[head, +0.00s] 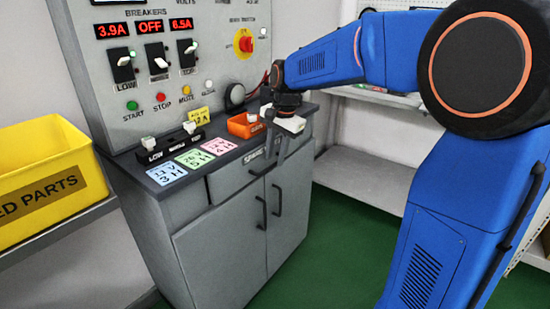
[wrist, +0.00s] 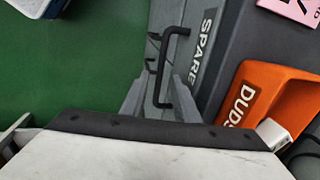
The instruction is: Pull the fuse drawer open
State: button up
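The fuse drawer (head: 228,180) is the grey front under the cabinet's countertop, labelled "SPARE"; the rest of its label is hidden by my gripper. It looks shut. In the wrist view its label strip (wrist: 205,45) and its black bar handle (wrist: 163,68) show. My gripper (wrist: 160,103) points down at the drawer front. Its two grey fingers stand apart, with the near end of the handle appearing between them. I cannot tell whether they touch it. In the head view my gripper (head: 272,150) is in front of the drawer and hides much of the handle.
An orange DUDS bin (head: 240,125) sits on the countertop close to my gripper. Coloured cards and a black switch block (head: 165,148) lie left of it. Two cabinet doors with black handles (head: 262,213) are below. Green floor is open in front; a yellow bin (head: 45,165) stands left.

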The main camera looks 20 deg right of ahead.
jog(key=shift+w+a+f, duration=0.1)
jog(key=shift+f, duration=0.6)
jog(key=shift+c, duration=0.7)
grip_shut()
jog(key=s+d, duration=1.2)
jog(key=s, duration=0.5)
jog(key=shift+d, duration=0.25)
jog(key=shift+o, duration=0.7)
grip_release()
jog(key=shift+s, duration=0.1)
